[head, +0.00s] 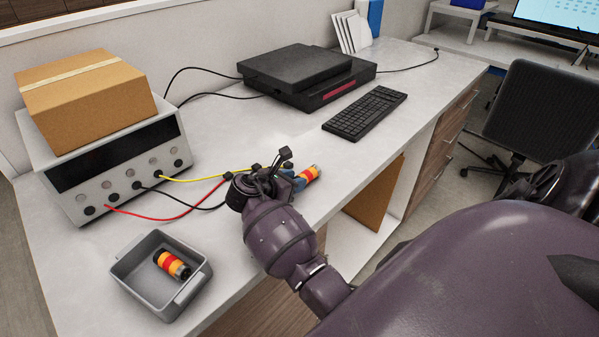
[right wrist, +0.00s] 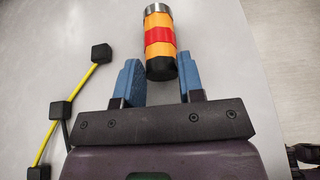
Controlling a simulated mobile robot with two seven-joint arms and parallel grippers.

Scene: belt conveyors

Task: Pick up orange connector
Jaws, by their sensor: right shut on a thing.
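An orange connector (head: 309,174) with a red band, a black end and a silver end is at the desk's front edge side. It also shows in the right wrist view (right wrist: 159,37), with its black end toward my gripper. My right gripper (head: 296,180) has blue fingers and is shut on this connector near its black end; in the right wrist view the fingers (right wrist: 160,75) stand on either side of that end. A second orange connector with a red band (head: 172,264) lies in the grey tray (head: 187,292). My left gripper is not in view.
A power supply (head: 118,168) with a cardboard box (head: 85,97) on it stands at the left. Yellow (head: 195,181), red and black cables run from it toward my right gripper. A black device (head: 305,75) and keyboard (head: 365,112) are behind. Desk space before the keyboard is clear.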

